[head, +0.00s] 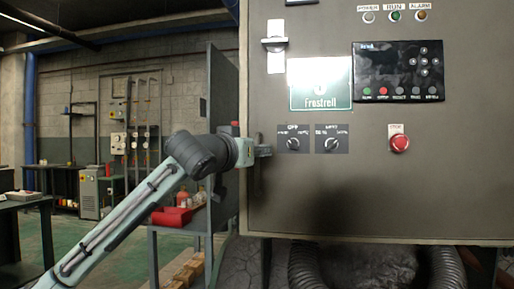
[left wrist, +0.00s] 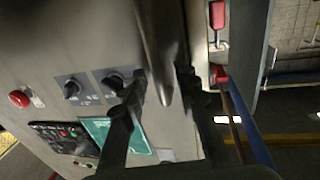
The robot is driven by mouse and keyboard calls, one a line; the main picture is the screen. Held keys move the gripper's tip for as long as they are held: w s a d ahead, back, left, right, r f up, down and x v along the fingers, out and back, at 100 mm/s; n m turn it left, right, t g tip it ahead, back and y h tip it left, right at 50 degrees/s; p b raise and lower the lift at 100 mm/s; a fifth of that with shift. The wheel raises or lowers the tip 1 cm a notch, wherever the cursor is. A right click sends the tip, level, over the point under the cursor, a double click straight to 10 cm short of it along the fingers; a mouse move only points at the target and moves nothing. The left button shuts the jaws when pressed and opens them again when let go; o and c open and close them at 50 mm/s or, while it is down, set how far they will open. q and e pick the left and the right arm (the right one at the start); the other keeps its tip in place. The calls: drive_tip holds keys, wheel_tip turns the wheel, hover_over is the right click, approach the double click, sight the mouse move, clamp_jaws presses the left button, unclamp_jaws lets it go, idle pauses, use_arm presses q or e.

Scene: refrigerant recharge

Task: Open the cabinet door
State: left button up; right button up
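The grey cabinet (head: 340,200) fills the right of the head view, and its front looks flat and shut. My left gripper (head: 263,151) is at the cabinet's left edge, level with the two rotary switches. In the left wrist view, the two dark fingers of my left gripper (left wrist: 162,85) are spread apart. A grey metal bar, seemingly the door handle (left wrist: 158,40), shows between them. I cannot tell whether a finger touches it. My right gripper is in neither view.
The front carries a green sign (head: 321,97), a dark display panel (head: 398,72), a red stop button (head: 399,143) and a white latch-like fitting (head: 274,44). A dark upright panel (head: 223,110) stands just left of the cabinet.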

use_arm(q)
drive_tip(key=shift+w+d, duration=0.15)
drive_tip(key=shift+w, duration=0.2)
clamp_jaws()
